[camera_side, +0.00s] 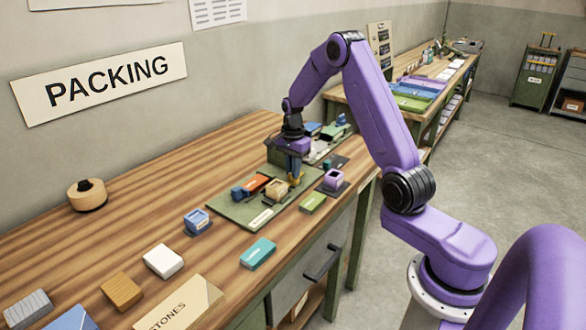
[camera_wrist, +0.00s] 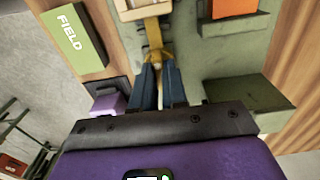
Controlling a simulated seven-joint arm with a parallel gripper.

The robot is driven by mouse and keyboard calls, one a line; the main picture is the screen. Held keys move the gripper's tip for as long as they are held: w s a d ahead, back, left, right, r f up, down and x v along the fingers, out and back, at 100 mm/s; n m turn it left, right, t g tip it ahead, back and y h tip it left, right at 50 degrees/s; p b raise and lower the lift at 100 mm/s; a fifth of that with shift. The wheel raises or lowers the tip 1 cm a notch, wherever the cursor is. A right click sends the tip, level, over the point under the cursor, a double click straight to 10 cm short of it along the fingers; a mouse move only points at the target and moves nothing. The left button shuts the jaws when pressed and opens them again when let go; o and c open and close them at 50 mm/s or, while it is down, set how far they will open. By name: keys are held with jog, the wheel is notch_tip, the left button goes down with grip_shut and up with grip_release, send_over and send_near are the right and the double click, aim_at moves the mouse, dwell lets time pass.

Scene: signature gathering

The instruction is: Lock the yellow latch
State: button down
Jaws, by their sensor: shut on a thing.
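The yellow latch (camera_wrist: 154,36) is a narrow strip that runs from a tan open frame (camera_wrist: 133,12) down to my gripper in the wrist view. My gripper (camera_wrist: 158,66) has its two dark blue fingers closed about the latch's near end. In the side view my gripper (camera_side: 294,178) points down over the green board (camera_side: 229,214), just right of the tan box (camera_side: 277,189); a little yellow shows at the fingers. The latch's near end is partly hidden between the fingers, and I cannot tell whether it is locked.
An orange block (camera_wrist: 234,7) and a green block (camera_wrist: 246,99) are close by on the board. A teal block (camera_side: 258,252) is in front.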

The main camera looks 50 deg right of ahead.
jog(key=shift+r, duration=0.1)
jog(key=c, duration=1.2)
grip_release()
jog(key=shift+o, duration=0.2)
notch_tip(320, 180, up, 17)
jog(key=shift+r, duration=0.2)
